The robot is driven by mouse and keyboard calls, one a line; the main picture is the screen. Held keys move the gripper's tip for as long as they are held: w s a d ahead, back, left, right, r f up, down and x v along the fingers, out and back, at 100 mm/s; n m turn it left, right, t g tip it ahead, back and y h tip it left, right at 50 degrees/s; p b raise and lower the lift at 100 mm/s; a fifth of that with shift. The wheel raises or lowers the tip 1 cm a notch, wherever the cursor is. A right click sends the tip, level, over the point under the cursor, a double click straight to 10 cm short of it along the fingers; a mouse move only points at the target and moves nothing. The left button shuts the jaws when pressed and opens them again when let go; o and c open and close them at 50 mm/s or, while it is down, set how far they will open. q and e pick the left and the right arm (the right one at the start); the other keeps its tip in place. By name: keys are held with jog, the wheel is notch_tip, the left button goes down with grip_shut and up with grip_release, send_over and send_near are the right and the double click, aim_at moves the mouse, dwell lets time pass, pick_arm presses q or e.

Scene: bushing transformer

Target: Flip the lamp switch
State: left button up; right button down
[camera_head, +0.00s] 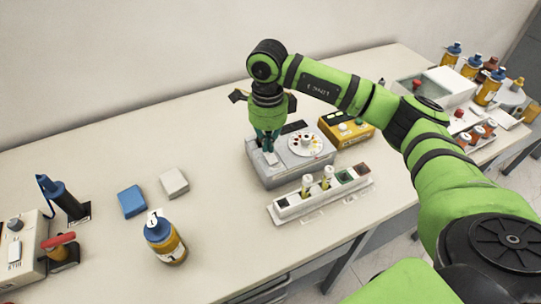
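A grey box-shaped device (290,171) stands on the bench, with a round white dial plate (305,144) carrying small coloured dots on its top. My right gripper (269,149) points down over the left part of this device. Its fingers look close together, with nothing visible between them. The gripper hides part of the device's top, and I cannot tell whether the fingertips touch it. No lamp switch can be made out clearly; a small light part (271,158) shows just below the fingertips. My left gripper is not in view.
A yellow-and-black box (345,130) stands right behind the device. A white rack (320,196) with small bottles lies in front. A blue block (132,201), a white block (174,183) and a blue-capped bottle (166,240) stand to the left, with bare bench between.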

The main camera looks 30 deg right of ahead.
aim_at(268, 153)
jog(key=shift+f+b, duration=0.6)
jog(key=shift+f, duration=0.15)
jog(key=shift+s+r, duration=0.1)
jog(key=shift+r+p, duration=0.65)
jog(key=shift+r, duration=0.2)
jog(key=shift+r+p, duration=1.35)
jog(key=shift+r, duration=1.3)
jog(key=shift+f, duration=0.15)
